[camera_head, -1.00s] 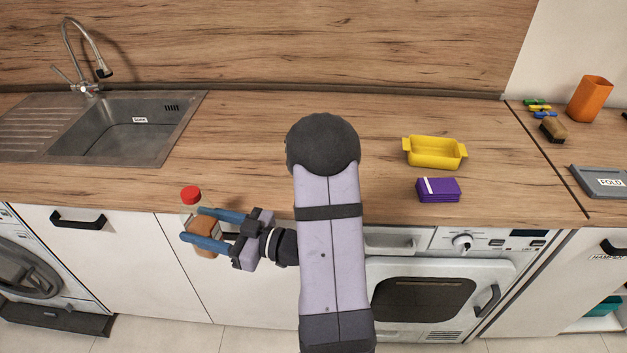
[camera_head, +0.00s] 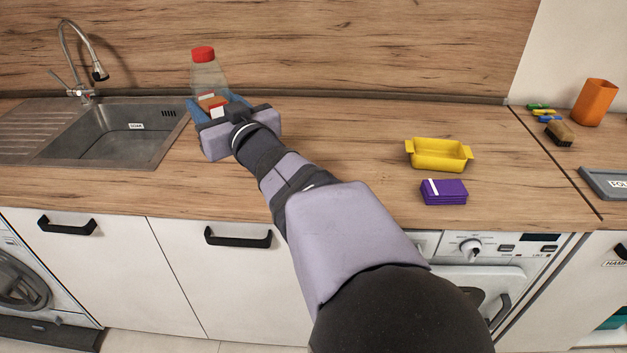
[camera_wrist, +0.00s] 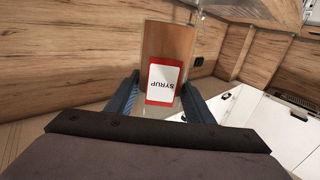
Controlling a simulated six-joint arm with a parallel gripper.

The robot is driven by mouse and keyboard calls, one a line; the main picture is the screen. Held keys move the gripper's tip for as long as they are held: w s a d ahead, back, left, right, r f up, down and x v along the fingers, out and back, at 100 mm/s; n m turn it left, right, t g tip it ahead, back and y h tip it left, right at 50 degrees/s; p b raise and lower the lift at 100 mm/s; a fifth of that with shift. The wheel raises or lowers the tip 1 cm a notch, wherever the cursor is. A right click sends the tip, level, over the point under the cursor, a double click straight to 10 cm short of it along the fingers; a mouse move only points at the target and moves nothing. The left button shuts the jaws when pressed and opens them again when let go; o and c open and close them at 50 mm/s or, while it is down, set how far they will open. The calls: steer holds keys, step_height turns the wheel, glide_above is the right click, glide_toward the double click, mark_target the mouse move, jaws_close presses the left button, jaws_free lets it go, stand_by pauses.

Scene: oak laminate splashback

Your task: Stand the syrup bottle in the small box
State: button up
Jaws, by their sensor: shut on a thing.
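The syrup bottle (camera_head: 208,75) has a red cap, a clear upper part and a label. It stands about upright in my gripper (camera_head: 220,103), over the counter just right of the sink. The wrist view shows its red and white SYRUP label (camera_wrist: 163,82) between the two blue fingers, with brown syrup (camera_wrist: 167,42) beside it. My gripper is shut on the bottle. Its lower part is hidden behind the gripper in the head view, so I cannot tell whether it touches the counter. The small box may be the yellow open container (camera_head: 440,153) with side handles; it looks empty.
A purple block with a white stripe (camera_head: 444,192) lies in front of the yellow container. A sink (camera_head: 130,130) is at left. An orange cup (camera_head: 594,102), a brush (camera_head: 559,133) and a grey FOLD tray (camera_head: 606,184) are at right. The counter between is clear.

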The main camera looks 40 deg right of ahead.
steer(key=d+r+m+h, duration=0.1)
steer(key=d, duration=0.1)
steer(key=s+d+r+m+g+h, duration=0.1)
steer(key=d+r+h, duration=0.1)
steer(key=d+r+m+h, duration=0.1)
steer(key=d+h, duration=0.1)
steer(key=shift+s+d+r, duration=0.2)
steer(key=shift+d+r, duration=0.1)
steer(key=shift+r, duration=0.05)
steer(key=s+d+f+m+g+h, duration=0.1)
steer(key=d+f+h, duration=0.1)
steer(key=d+f, duration=0.1)
steer(key=s+d+f+m+g+h, duration=0.1)
steer(key=d+f+m+g+h, duration=0.1)
steer(key=d+f, duration=0.2)
steer(key=s+d+f+m+g+h, duration=0.1)
steer(key=s+d+f+m+h, duration=0.1)
steer(key=d+f, duration=0.2)
steer(key=shift+d+f+g, duration=0.2)
steer(key=shift+d+g, duration=0.2)
steer(key=shift+d, duration=1.05)
steer(key=shift+f+b, duration=0.45)
steer(key=shift+f, duration=4.35)
